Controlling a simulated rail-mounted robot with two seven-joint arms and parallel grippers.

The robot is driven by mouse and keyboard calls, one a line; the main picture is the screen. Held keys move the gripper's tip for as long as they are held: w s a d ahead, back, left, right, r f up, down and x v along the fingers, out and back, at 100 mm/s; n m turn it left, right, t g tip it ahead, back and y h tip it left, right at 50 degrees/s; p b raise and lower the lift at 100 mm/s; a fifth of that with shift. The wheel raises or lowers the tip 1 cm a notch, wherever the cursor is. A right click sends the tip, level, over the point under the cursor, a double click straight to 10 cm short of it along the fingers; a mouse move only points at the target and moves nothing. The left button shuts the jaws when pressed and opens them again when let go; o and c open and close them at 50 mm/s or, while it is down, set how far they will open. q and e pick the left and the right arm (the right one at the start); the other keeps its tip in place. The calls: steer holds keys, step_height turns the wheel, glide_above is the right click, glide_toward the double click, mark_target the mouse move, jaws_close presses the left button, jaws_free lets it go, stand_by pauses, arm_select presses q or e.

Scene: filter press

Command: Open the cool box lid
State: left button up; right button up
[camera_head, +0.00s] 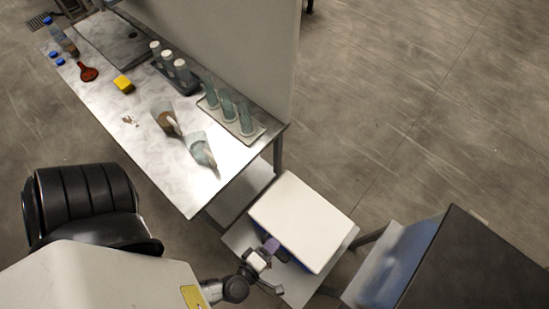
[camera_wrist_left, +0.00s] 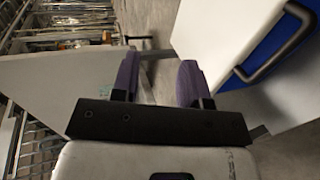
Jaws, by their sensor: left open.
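The cool box has a flat white lid (camera_head: 305,222) that lies closed over its blue body. It sits on a low pale stand (camera_head: 236,238) in the lower middle of the head view. In the left wrist view the white lid (camera_wrist_left: 212,32), the blue body (camera_wrist_left: 252,58) and a dark handle (camera_wrist_left: 284,46) show at the upper right. My left gripper (camera_head: 271,246) is at the lid's near left edge in the head view; I cannot tell if it touches. In the left wrist view its purple fingers (camera_wrist_left: 159,78) are apart with nothing between them. My right gripper is out of view.
A long steel table (camera_head: 150,110) with bottles, racks and a yellow block (camera_head: 123,84) stands upper left. A black chair (camera_head: 85,205) is at left. A dark-topped cabinet (camera_head: 478,265) stands close to the right of the box. The floor beyond the box is clear.

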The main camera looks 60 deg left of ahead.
arm_select(q)
steer(key=p+v, duration=0.1)
steer(key=v, duration=0.7)
steer(key=shift+r+p, duration=0.25)
steer(key=shift+p, duration=0.05)
stand_by(0.3)
steer(key=shift+s, duration=0.15)
stand_by(0.5)
stand_by(0.5)
